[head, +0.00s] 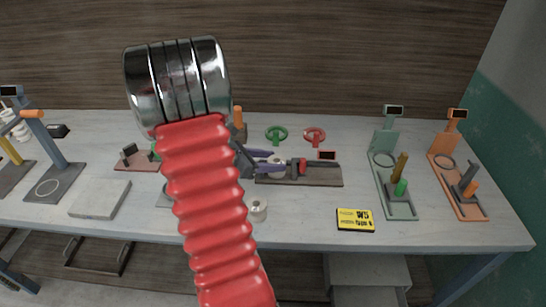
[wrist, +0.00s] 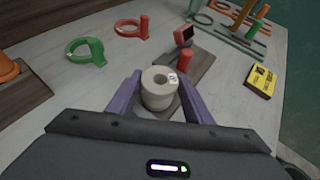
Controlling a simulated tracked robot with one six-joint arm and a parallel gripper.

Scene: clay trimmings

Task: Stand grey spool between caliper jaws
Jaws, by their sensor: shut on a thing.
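My gripper (head: 274,161) is shut on a pale grey spool (wrist: 157,79), its purple fingers on either side. The spool is upright in the wrist view, with a hole in its top and a small label. The caliper stand (head: 328,178) is a dark board with red jaw parts (head: 299,166) and a small display (head: 327,155). In the head view the held spool is over or just behind the board's left part. In the wrist view it hides part of the board; I cannot tell whether it touches it. Whether both jaws show is unclear.
Another pale spool (head: 257,211) stands near the front of the table. A yellow card (head: 355,225) lies front right. Green (head: 277,134) and red (head: 314,135) rings lie behind the caliper. Green and orange stands (head: 399,211) fill the right end; a grey slab (head: 100,199) lies left.

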